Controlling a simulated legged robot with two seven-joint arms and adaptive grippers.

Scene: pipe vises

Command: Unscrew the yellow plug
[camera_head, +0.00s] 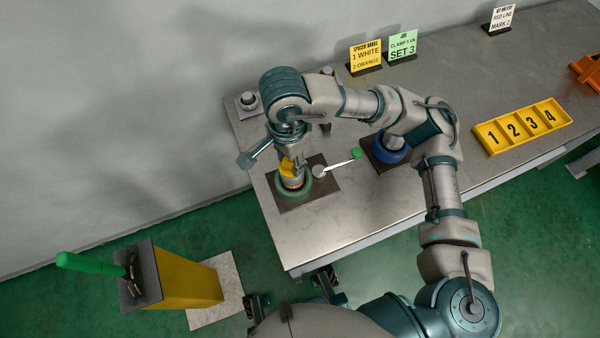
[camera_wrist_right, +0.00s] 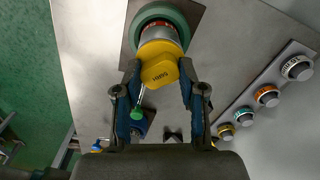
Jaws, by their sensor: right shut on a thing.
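The yellow plug (camera_head: 288,166) sits on top of a short upright pipe in the green-ringed vise (camera_head: 292,188) near the table's left end. In the right wrist view the plug (camera_wrist_right: 159,70) lies between the two finger pads, with a metal and reddish band behind it. My right gripper (camera_wrist_right: 158,78) is shut on the plug from above. In the head view the right gripper (camera_head: 290,155) partly hides the plug. I cannot tell how far the plug is threaded in. My left gripper is not in view.
A lever with a green knob (camera_head: 356,153) stands beside the vise. A blue-ringed vise (camera_head: 390,150) is to its right. A yellow numbered tray (camera_head: 522,126) and sign cards (camera_head: 366,56) stand farther right. A yellow pedestal with a green handle (camera_head: 80,262) stands left of the table.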

